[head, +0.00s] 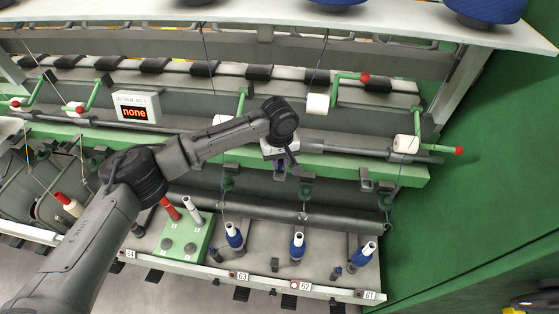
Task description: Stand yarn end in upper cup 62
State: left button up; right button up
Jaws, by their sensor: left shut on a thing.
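My left gripper (283,162) is in front of the green rail at the middle, above spindle 62 and a little left of it. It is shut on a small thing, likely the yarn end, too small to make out. The label 62 (305,286) is on the front rail. Behind it stands a blue bobbin with a white top (297,246). I cannot single out the upper cup of 62; several small dark fittings line the underside of the green rail. My right gripper is not in view.
Blue bobbins stand at 63 (234,236) and 61 (363,253). A green box (185,244) with a red and a white tube is on the left. Levers with red knobs (365,78) stick out above. A display (136,107) reads "none". A green wall (480,190) closes the right side.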

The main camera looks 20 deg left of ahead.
aim_at(280, 169)
pick_arm(q)
jog(key=shift+f, duration=1.55)
jog(key=o, duration=0.7)
jog(key=shift+r, duration=0.15)
notch_tip(280, 169, up, 14)
jog(key=shift+w+f+b, duration=0.1)
jog(key=shift+f+b, duration=0.15)
jog(key=shift+b, duration=0.85)
